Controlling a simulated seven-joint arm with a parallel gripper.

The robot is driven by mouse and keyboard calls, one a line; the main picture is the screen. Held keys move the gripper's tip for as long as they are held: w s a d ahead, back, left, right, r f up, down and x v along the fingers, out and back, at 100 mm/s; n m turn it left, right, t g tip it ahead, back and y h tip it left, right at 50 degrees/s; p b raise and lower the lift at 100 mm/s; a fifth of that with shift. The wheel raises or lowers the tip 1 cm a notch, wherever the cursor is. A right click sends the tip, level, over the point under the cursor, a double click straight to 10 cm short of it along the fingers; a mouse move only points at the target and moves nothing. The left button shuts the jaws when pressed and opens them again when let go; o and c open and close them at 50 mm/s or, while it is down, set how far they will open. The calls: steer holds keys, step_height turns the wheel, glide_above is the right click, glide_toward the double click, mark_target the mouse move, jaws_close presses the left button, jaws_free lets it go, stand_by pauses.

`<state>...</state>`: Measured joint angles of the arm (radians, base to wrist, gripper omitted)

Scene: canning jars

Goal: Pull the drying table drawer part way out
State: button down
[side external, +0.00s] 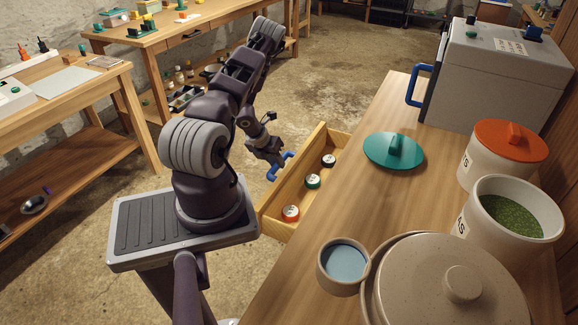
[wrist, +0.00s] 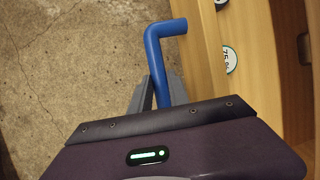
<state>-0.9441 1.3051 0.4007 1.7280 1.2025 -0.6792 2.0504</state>
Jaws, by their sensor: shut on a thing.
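The drying table drawer (side external: 308,145) stands part way out from under the wooden table top (side external: 352,190). Its blue handle (side external: 272,175) is on the drawer front. In the side view my gripper (side external: 270,158) is at the handle. In the wrist view the blue handle (wrist: 153,45) runs down between the grey fingers of my gripper (wrist: 158,95), which are shut on it. The fingertips are partly hidden. The wooden drawer front (wrist: 208,55) shows right of the handle.
On the table top are a teal lid (side external: 392,150), white crocks (side external: 505,150) and a grey box (side external: 500,75). The concrete floor before the drawer is clear.

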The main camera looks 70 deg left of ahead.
steer(key=shift+s+a, duration=0.6)
steer(key=shift+a, duration=0.05)
steer(key=c, duration=1.5)
jaws_free()
steer(key=v, duration=0.7)
